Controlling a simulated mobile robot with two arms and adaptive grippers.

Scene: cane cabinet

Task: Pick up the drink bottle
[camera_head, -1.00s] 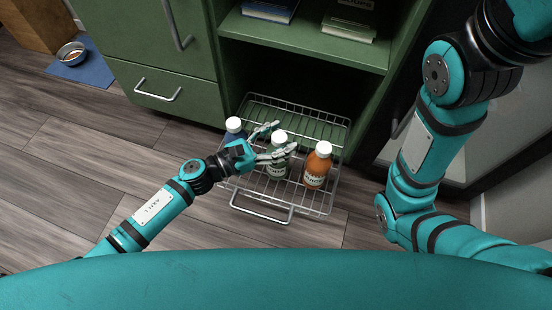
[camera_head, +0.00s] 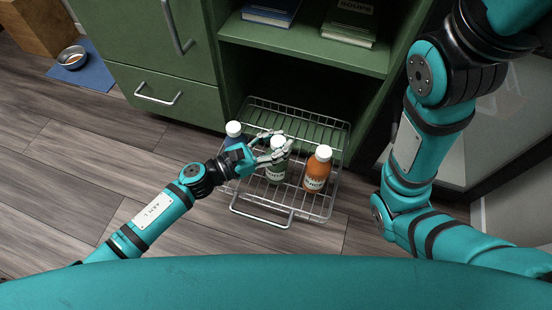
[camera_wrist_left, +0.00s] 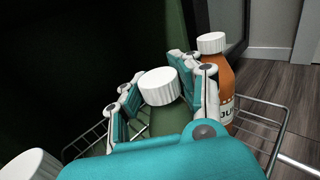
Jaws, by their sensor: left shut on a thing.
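Three white-capped bottles stand upright in a pulled-out wire rack. The green bottle (camera_head: 276,174) is in the middle, and my left gripper (camera_head: 282,148) is shut on it just below the cap. In the left wrist view the green bottle (camera_wrist_left: 166,118) shows between the two fingers, its lower part hidden by my gripper. An orange bottle (camera_head: 317,172) stands to the right; it also shows in the left wrist view (camera_wrist_left: 222,78). A dark blue bottle (camera_head: 234,139) stands to the left, partly hidden by my left gripper. My right gripper is out of view.
The wire rack (camera_head: 262,215) extends from the green cabinet (camera_head: 150,45), with a handle at its front. Books (camera_head: 348,24) lie on the shelf above. A pet bowl (camera_head: 72,57) sits on a blue mat at the far left. The wooden floor on the left is mostly clear.

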